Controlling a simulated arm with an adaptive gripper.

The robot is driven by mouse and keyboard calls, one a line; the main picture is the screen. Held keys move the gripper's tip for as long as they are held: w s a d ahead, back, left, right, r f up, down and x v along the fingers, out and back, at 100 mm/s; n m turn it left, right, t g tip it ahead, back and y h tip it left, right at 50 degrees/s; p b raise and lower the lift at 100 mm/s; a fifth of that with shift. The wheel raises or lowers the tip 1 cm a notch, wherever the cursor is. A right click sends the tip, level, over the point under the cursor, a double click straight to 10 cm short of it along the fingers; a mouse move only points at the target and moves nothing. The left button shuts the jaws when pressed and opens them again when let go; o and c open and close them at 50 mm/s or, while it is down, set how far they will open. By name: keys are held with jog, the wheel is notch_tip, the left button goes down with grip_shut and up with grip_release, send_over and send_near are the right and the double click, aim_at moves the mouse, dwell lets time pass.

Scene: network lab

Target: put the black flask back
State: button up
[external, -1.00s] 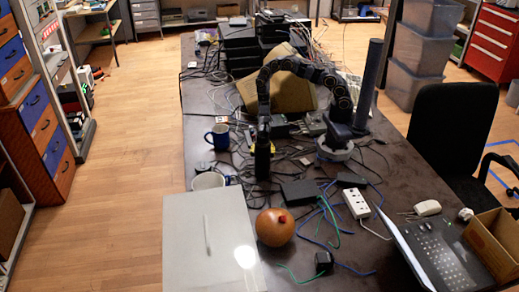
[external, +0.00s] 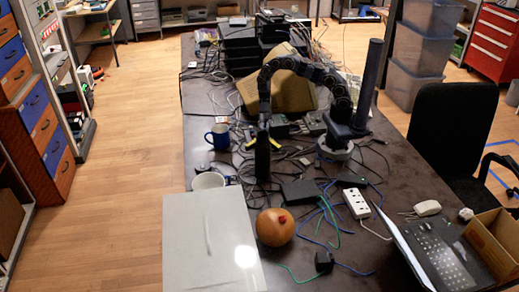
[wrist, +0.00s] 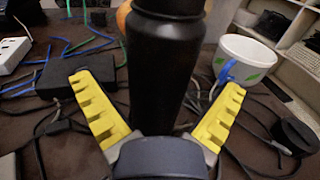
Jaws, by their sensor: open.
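The black flask (external: 262,160) stands upright, as far as I can see, among cables on the dark table in the external view. In the wrist view the flask (wrist: 163,65) fills the middle, between the yellow fingers. My gripper (external: 262,141) is at the flask; it also shows in the wrist view (wrist: 158,82). Its fingers are spread open, one on each side of the flask, with gaps visible beside it. The flask's base and its contact with the table are hard to make out.
A white mug (external: 208,181) and a blue mug (external: 219,137) stand to the left. A round orange-brown object (external: 275,227), a black box (external: 299,192) and a power strip (external: 356,204) lie nearer the camera. Cables cover much of the table. A flat grey panel (external: 205,245) lies at front left.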

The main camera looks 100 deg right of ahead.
jog(key=v, duration=0.9)
jog(key=s+a+r+n+g+h, duration=0.3)
jog(key=s+r+n+g, duration=0.15)
jog(key=r+n, duration=0.2)
jog(key=s+a+r+n+g+h, duration=0.3)
jog(key=s+a+r+n+g, duration=0.15)
jog(key=r+n, duration=0.2)
jog(key=s+d+r+n+t+h, duration=0.1)
jog(key=s+d+r+n+h, duration=0.2)
jog(key=s+n+h, duration=0.1)
jog(key=s+d+r+n+t+h, duration=0.1)
jog(key=s+d+r+n+h, duration=0.2)
jog(key=s+h, duration=0.4)
jog(key=shift+s+r+n+t, duration=0.3)
jog(key=shift+s+r+n, duration=0.25)
jog(key=shift+s, duration=0.25)
